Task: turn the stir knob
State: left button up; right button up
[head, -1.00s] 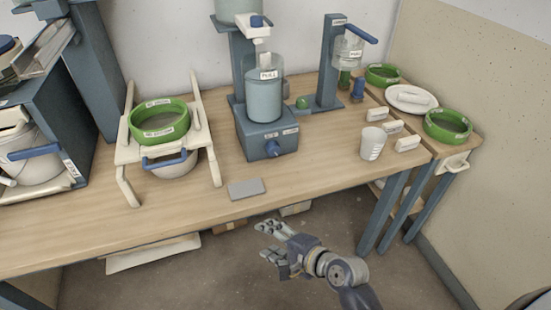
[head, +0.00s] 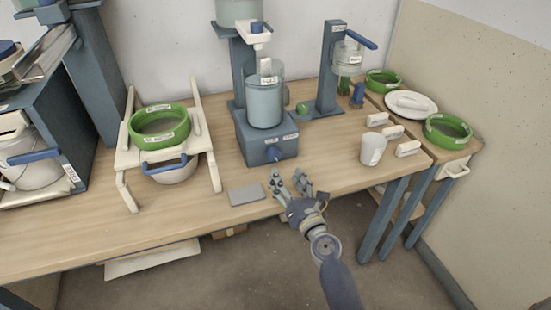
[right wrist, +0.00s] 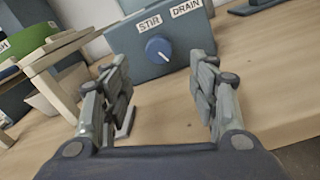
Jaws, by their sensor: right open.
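The stir knob (right wrist: 158,50) is a round blue dial with a white pointer line, under a "STIR" label on the front of a blue-grey base box (right wrist: 185,40). In the head view the knob (head: 273,154) sits low on the front of that box. A pale blue bucket (head: 265,102) stands on the box. My right gripper (head: 291,180) is open and empty at the table's front edge, short of the knob and apart from it. In the right wrist view the knob shows between the two spread fingers (right wrist: 160,85). My left gripper is not in view.
A grey flat pad (head: 247,194) lies left of my right gripper. A white cup (head: 373,149) stands to the right. A wooden rack with a green sieve (head: 158,121) is at left. The table between gripper and box is clear.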

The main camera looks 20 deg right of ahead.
aim_at(275, 158)
jog(key=w, duration=0.9)
jog(key=shift+w+a+b, duration=0.1)
jog(key=shift+a+b, duration=0.2)
jog(key=shift+b, duration=0.05)
jog(key=c, duration=1.1)
